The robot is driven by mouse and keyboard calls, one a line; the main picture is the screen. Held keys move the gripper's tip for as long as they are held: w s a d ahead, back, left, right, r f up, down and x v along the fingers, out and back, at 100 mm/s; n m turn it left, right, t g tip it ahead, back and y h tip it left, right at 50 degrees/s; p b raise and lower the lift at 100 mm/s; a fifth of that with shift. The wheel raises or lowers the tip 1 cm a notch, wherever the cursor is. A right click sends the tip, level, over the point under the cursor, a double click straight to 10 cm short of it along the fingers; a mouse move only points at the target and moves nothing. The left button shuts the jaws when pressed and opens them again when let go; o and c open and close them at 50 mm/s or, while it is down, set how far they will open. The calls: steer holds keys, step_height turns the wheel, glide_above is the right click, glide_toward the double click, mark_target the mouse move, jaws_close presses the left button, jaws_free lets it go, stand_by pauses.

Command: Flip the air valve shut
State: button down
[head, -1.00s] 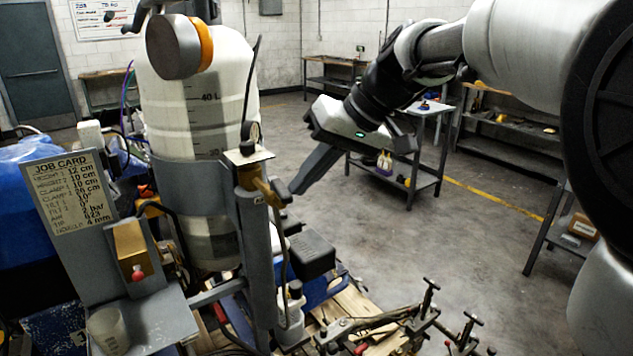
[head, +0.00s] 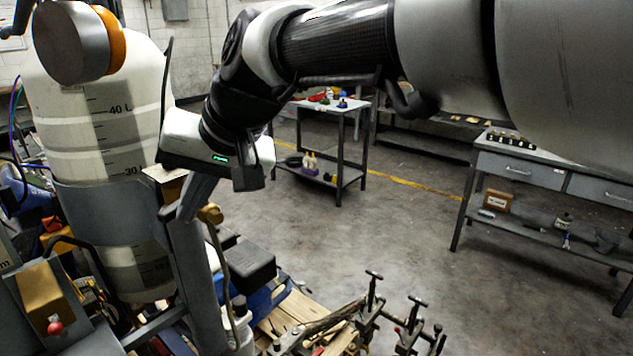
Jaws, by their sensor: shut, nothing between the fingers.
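A brass-coloured fitting (head: 211,213), which looks like the air valve, shows at the upper end of the grey post (head: 190,265), beside the white tank. A hose runs down from it. My gripper (head: 185,213) points down at the top of this post, its fingers shut and empty. The fingers overlap the post top and the left side of the fitting in the picture. I cannot tell whether they touch it. The valve's lever and its position are hidden or too small to make out.
The white tank (head: 95,150) in its grey band stands left of the post. A brass block with a red knob (head: 55,327) is at lower left. Clamps (head: 372,300) and a pallet lie at the bottom. Open floor (head: 370,235) lies right, before a trolley (head: 341,150) and bench (head: 530,171).

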mark_target(163, 212)
steer(key=shift+a+p, duration=0.35)
steer(key=shift+a, duration=1.05)
steer(key=shift+a+r, duration=0.1)
steer(key=shift+a, duration=0.1)
steer(key=shift+a+r, duration=0.1)
steer(key=shift+a, duration=0.1)
steer(key=shift+s+d, duration=0.15)
